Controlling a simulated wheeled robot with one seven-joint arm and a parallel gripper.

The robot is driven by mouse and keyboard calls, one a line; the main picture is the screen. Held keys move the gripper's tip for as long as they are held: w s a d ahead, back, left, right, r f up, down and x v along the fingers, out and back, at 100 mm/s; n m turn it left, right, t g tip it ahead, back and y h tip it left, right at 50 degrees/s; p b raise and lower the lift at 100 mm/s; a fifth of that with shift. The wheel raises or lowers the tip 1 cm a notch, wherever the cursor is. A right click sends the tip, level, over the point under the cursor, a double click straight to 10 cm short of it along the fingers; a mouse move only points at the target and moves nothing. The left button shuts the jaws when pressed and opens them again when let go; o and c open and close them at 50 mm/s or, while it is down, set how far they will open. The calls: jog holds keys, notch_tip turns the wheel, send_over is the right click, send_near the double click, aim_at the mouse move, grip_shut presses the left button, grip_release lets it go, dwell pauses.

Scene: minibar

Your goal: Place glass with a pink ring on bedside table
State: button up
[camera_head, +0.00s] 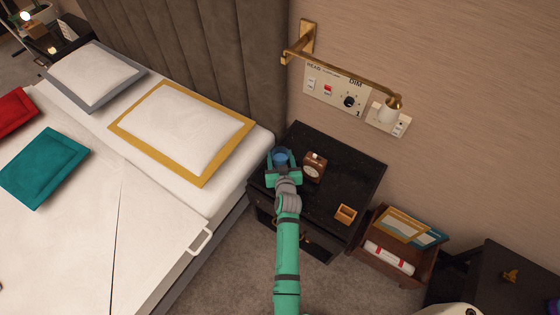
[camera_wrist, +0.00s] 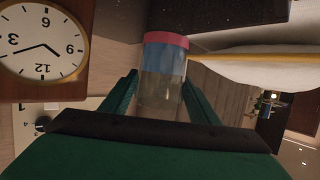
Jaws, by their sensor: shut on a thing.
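The glass with a pink ring (camera_wrist: 165,68) is between my gripper's green fingers in the wrist view. It is clear, with a pink band at one end and a bluish part beside it. In the head view a small blue part of the glass (camera_head: 280,157) shows at my gripper (camera_head: 282,168), which is shut on it. My gripper is over the left part of the dark bedside table (camera_head: 348,178), close to the bed. I cannot tell whether the glass touches the table top.
A wooden clock (camera_head: 314,167) stands on the table just right of my gripper; its face is large in the wrist view (camera_wrist: 42,45). A small open wooden box (camera_head: 346,214) sits near the table's front right. A brass wall lamp (camera_head: 350,68) reaches over the back.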

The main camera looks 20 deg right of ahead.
aim_at(279, 157)
jog(key=shift+w+f, duration=0.15)
jog(key=shift+f, duration=1.45)
jog(key=shift+f, duration=0.1)
jog(key=o, duration=1.3)
jog(key=shift+f, duration=0.1)
jog(key=s+a+r+n, duration=0.1)
jog(key=s+a+r, duration=0.4)
jog(key=s, duration=0.7)
jog(key=s+a+r+y, duration=0.1)
jog(key=s+a+r, duration=0.35)
jog(key=s, duration=0.85)
jog(key=s+a+r+n, duration=0.1)
jog(key=s+a+r, duration=0.2)
jog(key=s+a, duration=0.65)
jog(key=s+r, duration=0.3)
jog(key=s+r+t+y, duration=0.1)
jog(key=s+r, duration=0.2)
jog(key=s, duration=0.1)
jog(key=s+a+r+y, duration=0.1)
jog(key=s+r, duration=0.2)
jog(key=shift+s+r+n+t, duration=0.25)
jog(key=shift+s+n+t, duration=0.05)
jog(key=shift+s+t, duration=0.1)
